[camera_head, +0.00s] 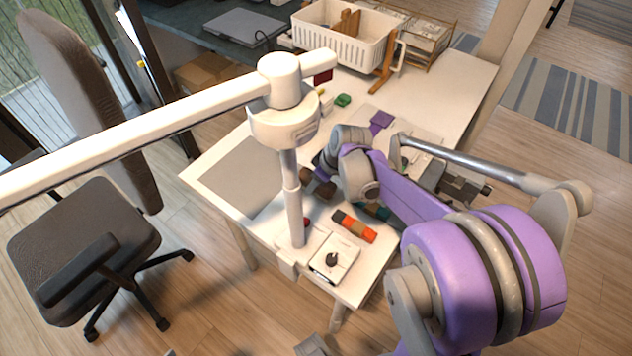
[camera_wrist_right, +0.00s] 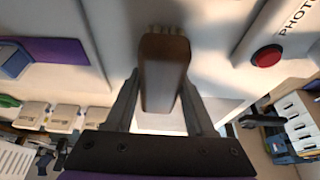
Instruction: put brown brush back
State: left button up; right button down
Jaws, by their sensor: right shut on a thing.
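The brown brush (camera_wrist_right: 163,72), a dark wooden block with pale bristles at its far end, is in the right wrist view. My right gripper (camera_wrist_right: 161,95) has one finger on each side of it and is shut on it. In the head view my right gripper (camera_head: 318,181) is over the table, just right of the white post, with a dark brown piece of the brush (camera_head: 325,189) showing. The arm hides part of the area around it. I cannot tell whether the brush touches the table. My left gripper is not in view.
A white stand (camera_head: 288,200) with a long boom rises from the table's front. A red button (camera_wrist_right: 268,56) on a white panel, a knob box (camera_head: 325,262) and orange-red blocks (camera_head: 355,226) are nearby. A grey mat (camera_head: 238,178) lies left. A white basket (camera_head: 340,38) stands behind.

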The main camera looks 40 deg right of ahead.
jog(key=shift+f, duration=0.1)
jog(key=shift+c, duration=1.3)
grip_release()
jog(key=shift+r, duration=0.25)
jog(key=p+v, duration=0.2)
jog(key=v, duration=0.9)
jog(key=shift+s+r, duration=0.3)
jog(key=shift+r, duration=0.05)
